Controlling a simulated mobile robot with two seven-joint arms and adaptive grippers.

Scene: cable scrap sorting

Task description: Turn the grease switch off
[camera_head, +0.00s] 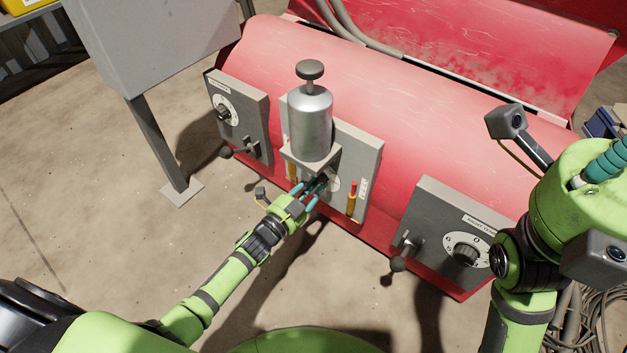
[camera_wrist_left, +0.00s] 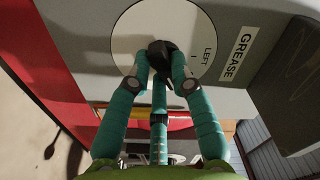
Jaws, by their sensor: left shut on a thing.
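The grease switch (camera_wrist_left: 160,50) is a dark knob on a round white dial plate (camera_wrist_left: 120,40) in the left wrist view. The dial bears the word LEFT, and a GREASE label (camera_wrist_left: 236,57) is beside it. My left gripper (camera_head: 316,186) is shut on the knob, its teal fingers around it. In the head view the switch is mostly hidden by the fingers and the bracket under a silver grease canister (camera_head: 310,125). My right gripper (camera_head: 605,165) shows only in part at the right edge, apart from the panels; its fingertips are not clear.
The grey grease panel (camera_head: 364,160) stands on a red machine (camera_head: 400,85). Other grey panels with a dial and lever stand to the left (camera_head: 258,112) and right (camera_head: 438,200). A grey cabinet (camera_head: 150,35) is at upper left. Open floor lies in front.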

